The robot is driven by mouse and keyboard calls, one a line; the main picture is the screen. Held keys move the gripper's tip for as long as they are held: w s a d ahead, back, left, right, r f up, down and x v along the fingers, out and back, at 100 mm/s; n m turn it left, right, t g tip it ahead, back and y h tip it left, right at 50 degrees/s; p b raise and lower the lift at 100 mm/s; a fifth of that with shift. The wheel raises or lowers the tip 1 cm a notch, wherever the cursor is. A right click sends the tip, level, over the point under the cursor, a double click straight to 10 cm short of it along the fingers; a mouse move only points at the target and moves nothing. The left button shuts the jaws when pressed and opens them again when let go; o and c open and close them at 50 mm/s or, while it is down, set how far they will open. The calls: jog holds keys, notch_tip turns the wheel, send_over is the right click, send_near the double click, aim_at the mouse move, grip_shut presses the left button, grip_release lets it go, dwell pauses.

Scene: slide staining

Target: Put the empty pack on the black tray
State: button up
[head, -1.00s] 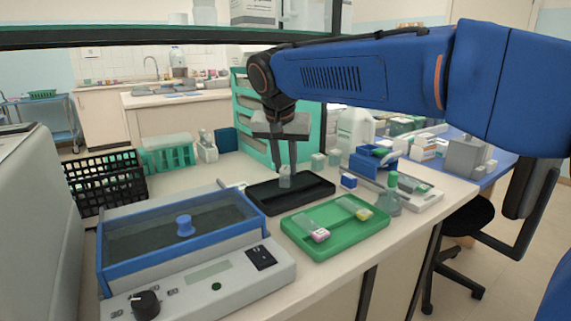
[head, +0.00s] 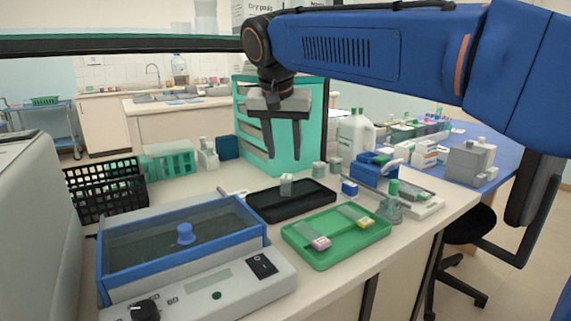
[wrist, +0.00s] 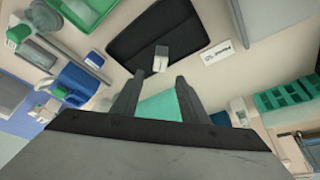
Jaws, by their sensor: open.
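The pack (head: 287,185), a small pale block, stands on the black tray (head: 310,206) near its back edge. In the wrist view the pack (wrist: 161,59) sits on the black tray (wrist: 128,50) beyond my fingertips. My gripper (head: 286,155) is open and empty, raised above the tray, with a clear gap between its fingertips and the pack. Its two fingers also show spread apart in the wrist view (wrist: 158,84). Whether the pack is empty inside cannot be seen.
A green tray (head: 318,259) with a pink-ended and a yellow-ended slide pack lies in front. A blue-framed bath (head: 130,284) stands left. A teal rack (head: 255,152) rises behind my gripper. Small bottles and a blue device (head: 372,172) stand right.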

jog(key=shift+v, duration=2.2)
